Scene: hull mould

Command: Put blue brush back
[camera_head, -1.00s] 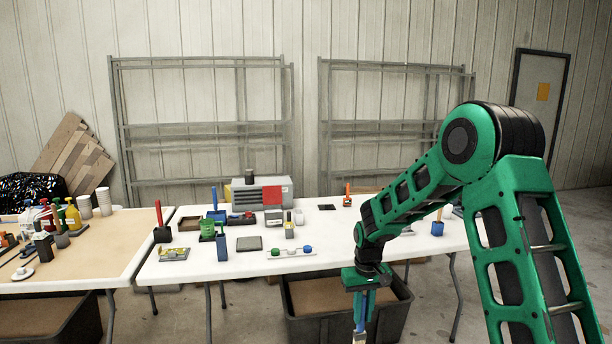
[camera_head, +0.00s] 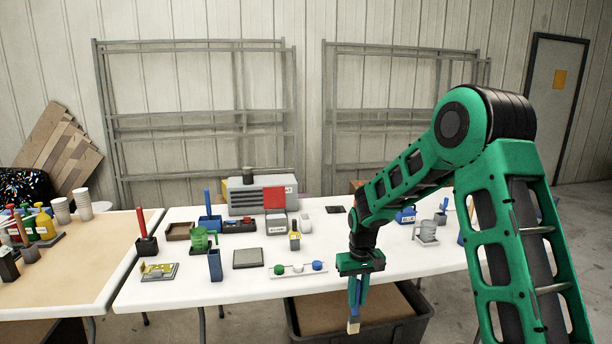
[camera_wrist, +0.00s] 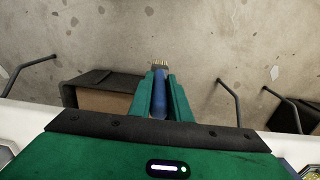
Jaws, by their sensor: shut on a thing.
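My gripper (camera_head: 357,290) is shut on the blue brush (camera_head: 354,325), which hangs down with its pale bristles lowest, in front of the table's front edge. In the wrist view the blue brush (camera_wrist: 160,92) lies between the two green fingers of my gripper (camera_wrist: 161,90), its bristles pointing away over the floor. On the white table (camera_head: 190,291) stand a narrow blue upright holder (camera_head: 215,266), empty as far as I can see, and a blue block (camera_head: 210,225) with a blue handle standing up from it. A dark block with a red handle (camera_head: 146,245) stands at the left.
A dark open bin (camera_head: 415,330) stands on the floor below the table's front edge; it also shows in the wrist view (camera_wrist: 92,80).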

